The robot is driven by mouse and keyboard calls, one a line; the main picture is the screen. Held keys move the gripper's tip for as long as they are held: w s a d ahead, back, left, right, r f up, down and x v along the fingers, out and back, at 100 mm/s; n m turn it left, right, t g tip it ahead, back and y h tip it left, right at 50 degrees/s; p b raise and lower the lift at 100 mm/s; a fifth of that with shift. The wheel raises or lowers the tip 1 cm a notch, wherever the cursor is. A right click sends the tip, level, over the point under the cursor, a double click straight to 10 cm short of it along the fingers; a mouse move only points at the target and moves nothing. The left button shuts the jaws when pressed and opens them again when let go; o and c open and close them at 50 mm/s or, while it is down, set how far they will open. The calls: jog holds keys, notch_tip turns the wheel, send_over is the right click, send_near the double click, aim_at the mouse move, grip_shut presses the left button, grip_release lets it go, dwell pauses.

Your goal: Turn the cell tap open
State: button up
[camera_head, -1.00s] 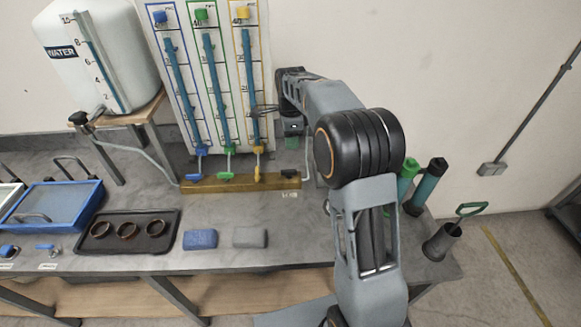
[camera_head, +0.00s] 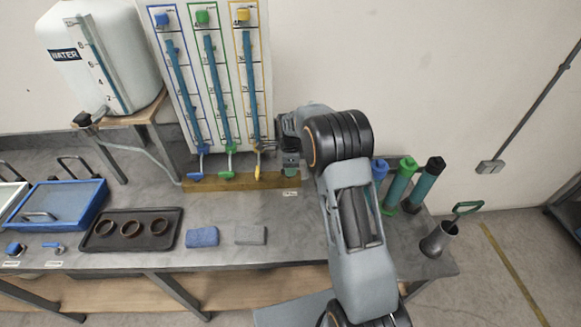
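A brass-coloured bar (camera_head: 228,184) lies on the bench below three gauge tubes on a white panel. Along it stand a blue lever (camera_head: 196,175), a green lever (camera_head: 227,175) and a yellow lever (camera_head: 257,172). A small label (camera_head: 290,194), too small to read, sits at the bar's right end, with a greenish part (camera_head: 290,172) above it, partly behind my arm; I cannot tell whether this is the cell tap. My gripper (camera_head: 265,148) is low in front of the panel, just above and right of the yellow lever. Its fingers are too small to tell their opening or any contact.
A white water tank (camera_head: 100,60) stands at the left on a wooden stand. A blue tray (camera_head: 55,205), a dark tray with rings (camera_head: 95,243) and two blocks (camera_head: 202,237) lie in front. Several capped cylinders (camera_head: 400,185) and a dark cup (camera_head: 438,240) stand right of my arm.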

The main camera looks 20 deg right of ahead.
jog(key=shift+f, duration=0.45)
jog(key=shift+c, duration=0.3)
grip_shut()
